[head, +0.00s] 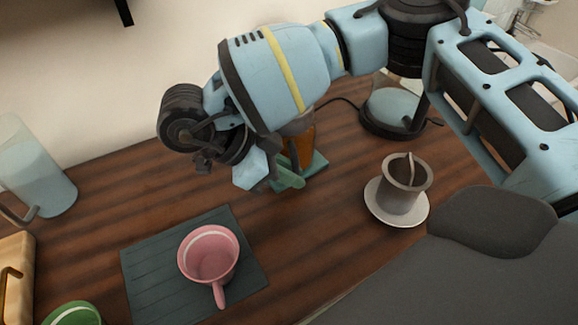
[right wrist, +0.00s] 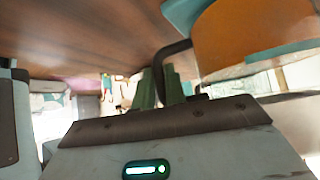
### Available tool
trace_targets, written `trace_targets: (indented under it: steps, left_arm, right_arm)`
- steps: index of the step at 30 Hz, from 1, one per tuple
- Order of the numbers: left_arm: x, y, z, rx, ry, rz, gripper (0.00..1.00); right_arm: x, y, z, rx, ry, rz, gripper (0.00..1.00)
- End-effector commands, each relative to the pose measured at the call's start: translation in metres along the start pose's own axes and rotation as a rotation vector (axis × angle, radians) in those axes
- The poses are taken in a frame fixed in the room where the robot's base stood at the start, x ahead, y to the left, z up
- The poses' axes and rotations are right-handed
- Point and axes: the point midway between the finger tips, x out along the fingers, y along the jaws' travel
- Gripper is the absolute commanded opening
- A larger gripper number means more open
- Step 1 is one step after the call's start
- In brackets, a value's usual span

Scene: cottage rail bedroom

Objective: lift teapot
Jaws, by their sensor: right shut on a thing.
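The teapot, an orange body with teal bands, shows in the right wrist view (right wrist: 250,32) with a dark curved handle. In the head view its amber side (head: 306,148) is mostly hidden behind my right arm. My right gripper (head: 289,178) reaches down to it from above. In the right wrist view the green fingers (right wrist: 160,88) are closed at the dark handle. My left gripper is not in view.
A pink cup (head: 208,255) stands on a dark slatted mat (head: 150,290). A grey cup (head: 402,185) stands on a white saucer (head: 420,217) to the right. A clear jug (head: 40,175) is at the left, above a green rim (head: 75,315). A glass-topped dark base (head: 390,112) stands behind.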

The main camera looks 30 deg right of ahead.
Motion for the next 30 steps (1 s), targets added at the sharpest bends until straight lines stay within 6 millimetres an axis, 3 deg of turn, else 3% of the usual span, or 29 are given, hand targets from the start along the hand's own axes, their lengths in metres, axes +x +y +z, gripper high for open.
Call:
trace_targets:
  steps: [15,30]
  left_arm:
    - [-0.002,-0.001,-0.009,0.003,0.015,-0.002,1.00]
    - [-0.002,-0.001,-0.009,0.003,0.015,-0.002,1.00]
  right_arm:
    - [-0.026,0.000,-0.025,0.002,0.000,-0.003,0.00]
    - [-0.020,0.053,-0.035,-0.001,0.001,-0.003,0.00]
